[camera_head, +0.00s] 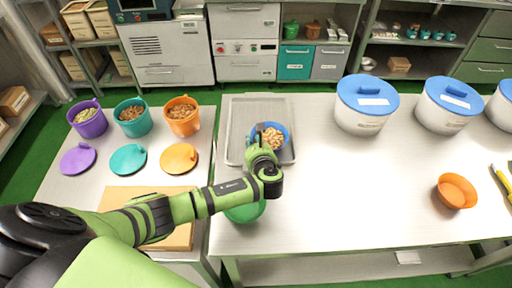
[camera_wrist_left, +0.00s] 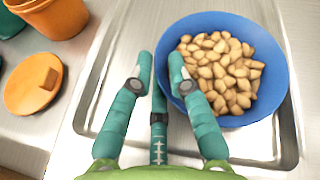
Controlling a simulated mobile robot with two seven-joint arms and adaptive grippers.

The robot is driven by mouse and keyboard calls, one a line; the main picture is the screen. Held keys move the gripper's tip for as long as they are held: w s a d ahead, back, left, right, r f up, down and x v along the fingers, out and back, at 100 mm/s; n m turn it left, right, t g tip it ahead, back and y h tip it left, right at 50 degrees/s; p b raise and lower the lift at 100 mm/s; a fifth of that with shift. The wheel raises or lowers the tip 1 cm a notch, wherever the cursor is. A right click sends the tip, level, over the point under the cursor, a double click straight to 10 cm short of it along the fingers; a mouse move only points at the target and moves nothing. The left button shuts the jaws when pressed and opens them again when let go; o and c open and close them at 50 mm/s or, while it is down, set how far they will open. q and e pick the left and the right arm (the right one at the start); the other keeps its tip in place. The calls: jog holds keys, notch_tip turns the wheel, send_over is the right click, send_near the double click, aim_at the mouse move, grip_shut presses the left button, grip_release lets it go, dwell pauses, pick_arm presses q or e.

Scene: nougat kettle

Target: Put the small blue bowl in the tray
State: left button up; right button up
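The small blue bowl (camera_head: 284,130), full of light brown nuts, is within the outline of the grey metal tray (camera_head: 234,125) in the head view, towards its right side. I cannot tell whether its base touches the tray floor. My left gripper (camera_head: 262,140) is at the bowl's near-left edge. The tray (camera_wrist_left: 105,75) shows beneath and around the bowl. My right gripper is in neither view.
A green bowl (camera_head: 245,213) is partly hidden under my left arm. Purple (camera_head: 89,122), teal (camera_head: 134,121) and orange (camera_head: 183,120) pots with lids stand left. Blue-lidded containers (camera_head: 361,110) stand at the back right, and an orange bowl (camera_head: 457,191) further forward. The middle right tabletop is clear.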

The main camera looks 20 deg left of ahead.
pick_arm(q)
jog(key=v, duration=1.2)
jog(key=shift+b, duration=0.35)
jog(key=shift+a, duration=0.1)
